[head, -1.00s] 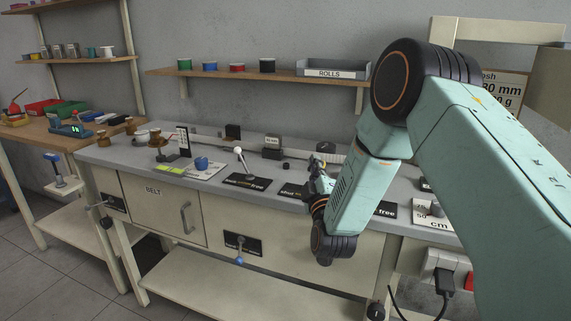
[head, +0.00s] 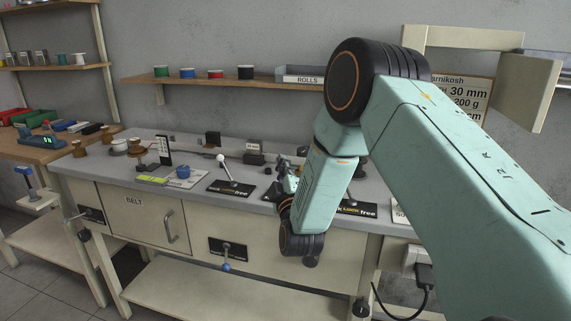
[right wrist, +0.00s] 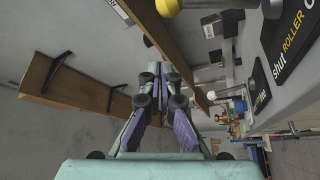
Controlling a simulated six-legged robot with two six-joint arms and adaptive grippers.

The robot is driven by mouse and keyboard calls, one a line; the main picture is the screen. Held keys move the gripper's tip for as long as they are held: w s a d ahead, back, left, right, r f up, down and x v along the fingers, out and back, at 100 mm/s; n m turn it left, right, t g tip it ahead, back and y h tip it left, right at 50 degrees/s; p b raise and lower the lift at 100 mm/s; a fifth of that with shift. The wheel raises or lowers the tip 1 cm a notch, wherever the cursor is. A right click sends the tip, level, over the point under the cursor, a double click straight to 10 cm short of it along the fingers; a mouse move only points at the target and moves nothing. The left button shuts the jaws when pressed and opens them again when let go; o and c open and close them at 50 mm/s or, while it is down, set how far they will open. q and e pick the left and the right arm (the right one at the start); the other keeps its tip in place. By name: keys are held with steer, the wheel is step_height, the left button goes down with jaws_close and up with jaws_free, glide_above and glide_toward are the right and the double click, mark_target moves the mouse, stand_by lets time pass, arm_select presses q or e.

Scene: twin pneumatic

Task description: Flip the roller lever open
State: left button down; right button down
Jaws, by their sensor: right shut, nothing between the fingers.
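The roller lever (right wrist: 220,4) shows at the top of the right wrist view, with a yellow knob on a metal shaft. Beside its foot lies a black plate (right wrist: 290,42) reading "shut ROLLER", its other end cut off. In the head view this black plate (head: 270,194) is partly covered by my right gripper, and the lever cannot be made out. My right gripper (head: 285,172) is shut and empty, just above the bench. Its closed fingers also show in the right wrist view (right wrist: 161,72), apart from the lever. My left gripper is not in view.
The grey bench top (head: 120,168) carries a white-knobbed lever (head: 226,168) left of my gripper and a blue knob (head: 183,172). Another black plate (head: 357,208) lies to the right. A shelf with spools (head: 215,78) hangs behind. A cabinet door (head: 530,92) stands at upper right.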

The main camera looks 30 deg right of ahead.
steer(key=v, duration=0.8)
steer(key=shift+s+f, duration=0.35)
